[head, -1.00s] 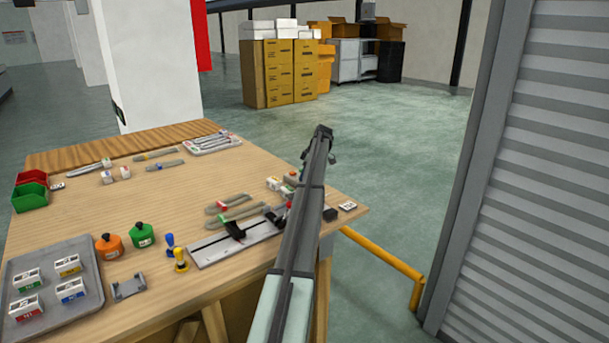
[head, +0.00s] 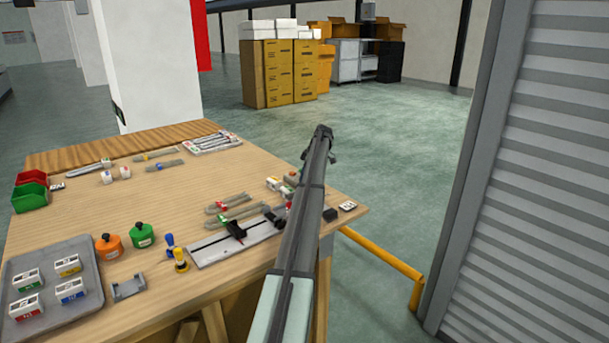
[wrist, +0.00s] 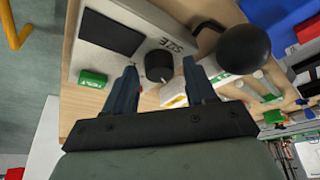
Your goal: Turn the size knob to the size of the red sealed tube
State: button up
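The size knob (wrist: 158,66) is a round black knob on a light panel, beside the printed word "SIZE", in the wrist view. My gripper (wrist: 160,70) is open, with one finger on each side of the knob and a small visible gap at each side. In the head view my arm hides the gripper and the knob. Grey tubes lie on the table in the head view, and one with a red part (head: 221,206) lies left of the black clamp. I cannot tell for sure that it is the red sealed tube, nor read its size.
A dark display (wrist: 110,33) and a green button (wrist: 93,78) are on the panel beside the knob. A black ball handle (wrist: 245,49) stands close to the right finger. In the head view a grey tray (head: 90,304) holds several labelled boxes.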

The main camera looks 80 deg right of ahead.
jog(key=v, duration=1.4)
jog(key=shift+f, duration=0.1)
dwell(0.4)
